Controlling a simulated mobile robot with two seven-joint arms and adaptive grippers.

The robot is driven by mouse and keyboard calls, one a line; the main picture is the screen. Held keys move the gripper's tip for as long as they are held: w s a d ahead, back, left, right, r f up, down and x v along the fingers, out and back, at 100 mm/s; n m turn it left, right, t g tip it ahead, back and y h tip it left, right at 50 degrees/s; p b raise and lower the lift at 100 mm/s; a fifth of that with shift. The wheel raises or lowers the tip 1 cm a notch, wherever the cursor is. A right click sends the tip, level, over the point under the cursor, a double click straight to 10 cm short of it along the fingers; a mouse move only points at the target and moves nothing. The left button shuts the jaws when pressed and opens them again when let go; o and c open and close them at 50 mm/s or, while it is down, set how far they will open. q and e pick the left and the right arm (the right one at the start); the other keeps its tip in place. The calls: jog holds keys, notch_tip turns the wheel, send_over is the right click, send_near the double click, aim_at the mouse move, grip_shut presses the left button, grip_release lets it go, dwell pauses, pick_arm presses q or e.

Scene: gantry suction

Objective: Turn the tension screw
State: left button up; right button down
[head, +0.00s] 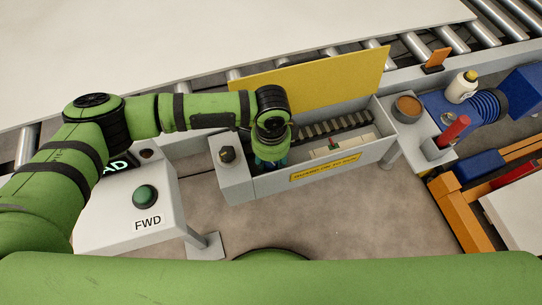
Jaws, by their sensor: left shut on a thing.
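My left gripper (270,164) points down into the left end of an open grey trough (345,168). Its fingers show only as small teal tips beneath the wrist. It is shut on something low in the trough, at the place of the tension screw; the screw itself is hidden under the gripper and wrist. A dark ribbed belt or chain (335,126) runs along the trough's back, beside a pale block (333,146) with a small red part. My right gripper is not in view.
A raised yellow cover (318,80) stands behind the trough. A knob (227,155) tops the grey box on its left. A pedestal with a green FWD button (145,196) stands at left. A bottle (462,87) and a red cylinder (454,130) stand at right.

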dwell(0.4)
pick_arm(q)
jog(key=o, duration=0.9)
jog(key=shift+r, duration=0.1)
notch_tip(320, 180, up, 12)
jog(key=shift+f, duration=0.1)
